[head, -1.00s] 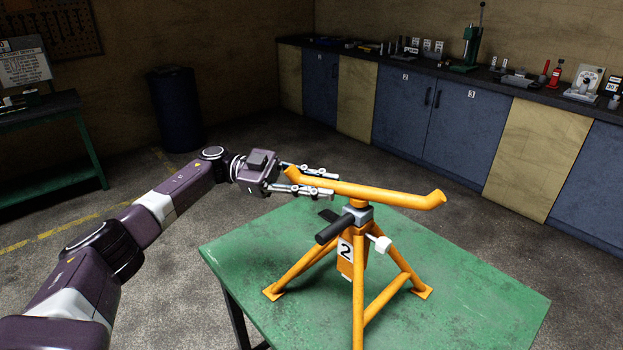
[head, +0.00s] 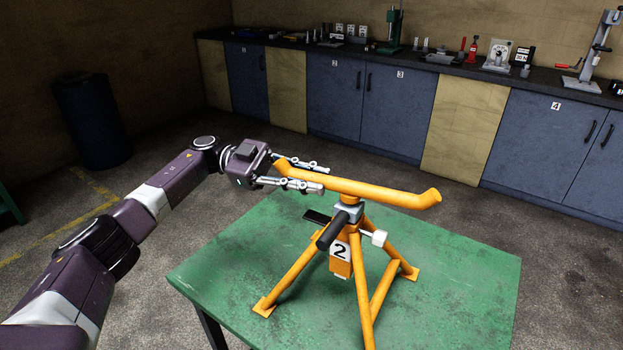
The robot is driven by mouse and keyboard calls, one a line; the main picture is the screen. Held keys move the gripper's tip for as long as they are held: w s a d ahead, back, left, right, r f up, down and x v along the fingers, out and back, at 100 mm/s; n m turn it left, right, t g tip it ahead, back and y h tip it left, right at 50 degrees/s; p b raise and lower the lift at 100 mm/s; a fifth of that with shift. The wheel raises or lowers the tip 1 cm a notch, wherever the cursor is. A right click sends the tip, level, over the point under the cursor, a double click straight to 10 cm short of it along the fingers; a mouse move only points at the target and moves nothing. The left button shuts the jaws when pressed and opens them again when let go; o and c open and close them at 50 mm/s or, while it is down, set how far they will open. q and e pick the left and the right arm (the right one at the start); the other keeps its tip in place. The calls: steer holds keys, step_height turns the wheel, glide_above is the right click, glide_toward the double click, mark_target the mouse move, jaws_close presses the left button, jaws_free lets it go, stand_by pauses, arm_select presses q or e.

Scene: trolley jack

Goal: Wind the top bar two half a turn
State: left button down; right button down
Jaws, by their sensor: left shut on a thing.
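The top bar (head: 370,191) is an orange bar with upturned ends, lying across the head of an orange stand marked 2 (head: 304,275). The stand has splayed legs, a black handle (head: 331,231) pointing toward me and a white knob (head: 374,238) at its right. It stands upright on a green table (head: 460,270). My left gripper (head: 310,176) is at the left end of the bar, its two fingers on either side of it, shut on the bar. My right gripper is not in view.
A long workbench (head: 400,62) with blue and wooden cabinet fronts runs along the back wall, with tools on top. A dark barrel (head: 92,120) stands at the back left. The table's right part is clear.

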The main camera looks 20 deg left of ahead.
mark_target(279, 170)
arm_select(q)
steer(key=shift+w+r, duration=0.1)
steer(key=shift+r, duration=0.15)
steer(key=c, duration=1.8)
jaws_free()
steer(key=shift+o, duration=0.2)
steer(key=shift+f, duration=0.15)
steer(key=shift+a, duration=3.75)
